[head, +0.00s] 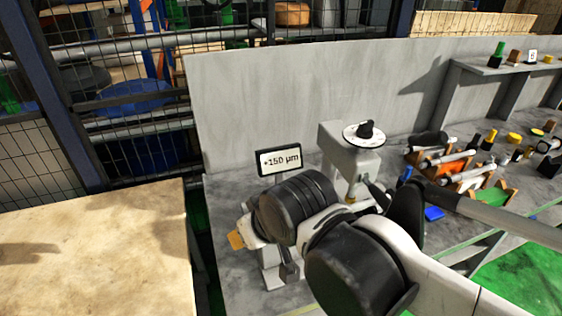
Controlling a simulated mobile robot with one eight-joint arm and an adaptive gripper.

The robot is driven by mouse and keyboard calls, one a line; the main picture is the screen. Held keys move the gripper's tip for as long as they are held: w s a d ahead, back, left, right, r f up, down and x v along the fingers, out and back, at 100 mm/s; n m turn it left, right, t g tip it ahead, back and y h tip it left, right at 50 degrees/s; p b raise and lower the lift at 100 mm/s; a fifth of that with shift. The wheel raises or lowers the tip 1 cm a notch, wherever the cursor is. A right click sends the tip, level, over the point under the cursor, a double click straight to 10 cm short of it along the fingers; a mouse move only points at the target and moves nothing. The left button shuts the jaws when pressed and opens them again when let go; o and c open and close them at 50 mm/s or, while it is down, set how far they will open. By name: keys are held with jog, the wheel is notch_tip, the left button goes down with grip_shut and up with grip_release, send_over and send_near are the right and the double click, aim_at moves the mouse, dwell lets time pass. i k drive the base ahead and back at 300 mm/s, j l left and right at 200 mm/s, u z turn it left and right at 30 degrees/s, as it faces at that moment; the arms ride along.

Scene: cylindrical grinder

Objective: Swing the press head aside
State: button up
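A white upright unit (350,165) with a dark knob on a round, marked dial (364,133) stands at the middle of the bench. It looks like the press head, but I cannot be sure. A short dark lever-like part (376,190) shows at its lower right, close to a black part of what looks like my arm. My arm's white links and large black joints cross the front and hide much of the machine. I cannot make out my gripper's fingertips, or whether they touch anything.
A small sign (279,160) reads "+150 µm". Racks with dark, white and orange cylindrical parts (455,165) stand to the right, near a small blue block (434,213). A grey wall (270,95) backs the bench. A wooden tabletop (95,255) lies at left, by mesh fencing.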

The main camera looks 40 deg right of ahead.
aim_at(357, 170)
jog(key=k+l+z, duration=0.1)
jog(key=z, duration=0.25)
jog(key=k+l+z, duration=0.15)
jog(key=z, duration=0.2)
jog(key=k+l+z, duration=0.15)
jog(key=z, duration=0.2)
jog(key=k+j, duration=0.2)
jog(key=j, duration=0.2)
jog(key=k+j+z, duration=0.1)
jog(key=j, duration=0.6)
